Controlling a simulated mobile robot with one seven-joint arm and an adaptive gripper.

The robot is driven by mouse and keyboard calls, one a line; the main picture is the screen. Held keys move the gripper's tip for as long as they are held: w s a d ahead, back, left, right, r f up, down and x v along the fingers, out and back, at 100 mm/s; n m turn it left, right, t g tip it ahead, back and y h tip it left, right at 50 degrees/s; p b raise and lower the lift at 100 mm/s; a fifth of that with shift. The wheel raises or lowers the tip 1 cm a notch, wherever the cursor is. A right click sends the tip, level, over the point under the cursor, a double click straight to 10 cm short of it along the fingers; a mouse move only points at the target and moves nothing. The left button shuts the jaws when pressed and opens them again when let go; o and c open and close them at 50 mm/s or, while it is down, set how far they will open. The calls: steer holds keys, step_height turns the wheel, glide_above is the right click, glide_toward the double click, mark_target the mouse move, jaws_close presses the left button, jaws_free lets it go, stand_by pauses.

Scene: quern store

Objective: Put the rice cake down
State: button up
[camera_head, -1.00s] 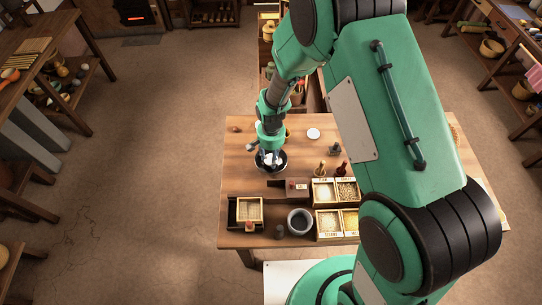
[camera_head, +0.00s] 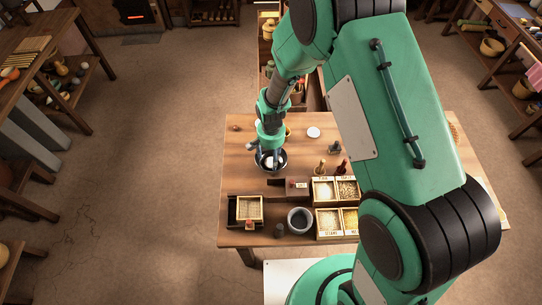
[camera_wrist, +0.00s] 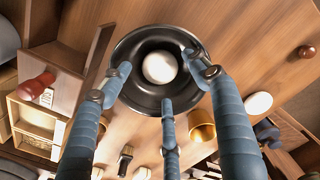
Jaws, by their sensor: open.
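A white, round rice cake (camera_wrist: 159,67) shows inside a dark round bowl (camera_wrist: 137,101) in the wrist view. In the head view the rice cake (camera_head: 268,163) is a small pale spot within the bowl (camera_head: 284,166) on the table. My gripper (camera_wrist: 164,82) has three blue-grey fingers spread apart over the bowl, with the rice cake between their tips and clear space around it. In the head view my gripper (camera_head: 270,155) points down at the bowl and partly hides it. Whether any fingertip touches the bowl is hard to tell.
The wooden table (camera_head: 239,190) also carries a white disc (camera_head: 313,133), a grey mortar (camera_head: 300,220), divided grain boxes (camera_head: 324,190), small bottles (camera_head: 341,167) and a grain tray (camera_head: 249,208). Bare tabletop lies left of the bowl.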

mark_target(271, 161)
steer(key=shift+r, duration=0.1)
step_height(271, 161, up, 7)
steer(key=p, duration=0.4)
stand_by(0.3)
stand_by(0.7)
